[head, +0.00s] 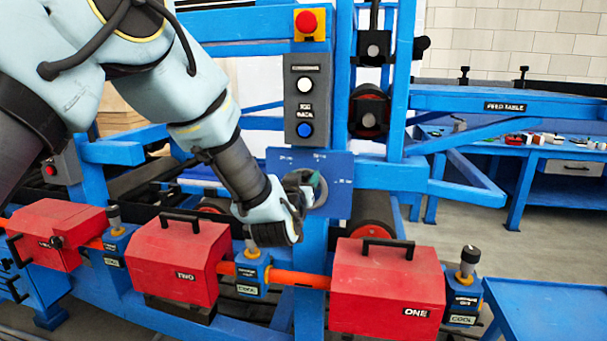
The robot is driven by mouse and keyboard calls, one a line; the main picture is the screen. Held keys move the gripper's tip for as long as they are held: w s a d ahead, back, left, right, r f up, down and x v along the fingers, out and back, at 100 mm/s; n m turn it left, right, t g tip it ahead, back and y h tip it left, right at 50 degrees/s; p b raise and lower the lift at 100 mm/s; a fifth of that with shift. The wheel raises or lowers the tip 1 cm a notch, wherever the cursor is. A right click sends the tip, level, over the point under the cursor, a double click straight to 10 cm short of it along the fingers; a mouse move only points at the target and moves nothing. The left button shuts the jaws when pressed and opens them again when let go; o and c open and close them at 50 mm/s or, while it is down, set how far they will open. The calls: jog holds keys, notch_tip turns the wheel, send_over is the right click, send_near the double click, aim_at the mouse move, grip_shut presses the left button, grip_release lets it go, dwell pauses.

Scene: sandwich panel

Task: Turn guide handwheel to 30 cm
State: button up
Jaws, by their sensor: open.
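The guide handwheel (314,186) looks like a small grey wheel with a teal part, on a blue dial plate (340,168) with small white marks that are too small to read. My gripper (292,196) is open at the left side of the wheel and overlaps it in the picture. My wrist and arm come in from the upper left and hide part of the wheel and plate. I cannot tell whether the fingers touch the wheel or are around its rim.
A button box (309,100) with a red emergency button (306,22) stands above the plate. Red boxes marked TWO (175,262) and ONE (388,290) sit below, joined by an orange pipe (300,279). A blue feed table (500,102) is at the right.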

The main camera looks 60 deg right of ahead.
grip_shut()
dwell(0.5)
